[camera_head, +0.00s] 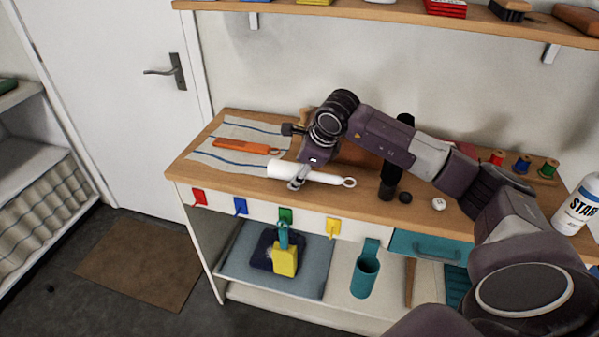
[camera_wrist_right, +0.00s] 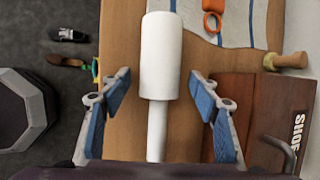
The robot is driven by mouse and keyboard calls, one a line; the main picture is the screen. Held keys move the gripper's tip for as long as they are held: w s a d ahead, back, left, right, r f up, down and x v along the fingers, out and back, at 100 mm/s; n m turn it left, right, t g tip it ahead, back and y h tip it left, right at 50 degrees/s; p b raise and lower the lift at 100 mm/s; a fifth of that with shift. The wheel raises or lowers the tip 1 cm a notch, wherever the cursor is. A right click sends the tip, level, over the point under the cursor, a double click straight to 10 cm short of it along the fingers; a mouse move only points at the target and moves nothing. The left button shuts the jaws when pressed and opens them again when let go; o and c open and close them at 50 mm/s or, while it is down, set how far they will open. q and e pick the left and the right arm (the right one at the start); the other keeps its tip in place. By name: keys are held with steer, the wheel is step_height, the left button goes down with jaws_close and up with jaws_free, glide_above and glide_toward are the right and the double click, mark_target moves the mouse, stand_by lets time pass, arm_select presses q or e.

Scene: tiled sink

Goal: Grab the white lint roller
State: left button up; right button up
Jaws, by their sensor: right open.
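The white lint roller (camera_head: 285,169) lies on the wooden worktop near its front edge, with a ring at the right end of its handle. In the wrist view its wide white roll (camera_wrist_right: 160,55) points away from me, and its narrower handle (camera_wrist_right: 157,130) runs between the fingers of my right gripper (camera_wrist_right: 160,97). My right gripper (camera_head: 300,178) is open, with blue pads on both sides of the handle and a gap at each side. It hides part of the roller in the head view. My left gripper is not in view.
A striped cloth (camera_head: 228,160) with an orange tool (camera_head: 240,146) lies to the left. A brown box (camera_wrist_right: 250,120) stands close beside the right finger. A black cylinder (camera_head: 390,178), a white ball (camera_head: 439,203) and thread spools (camera_head: 521,164) are to the right. A shelf (camera_head: 380,12) runs above.

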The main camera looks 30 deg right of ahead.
steer(key=c, duration=1.3)
steer(key=shift+r, duration=0.15)
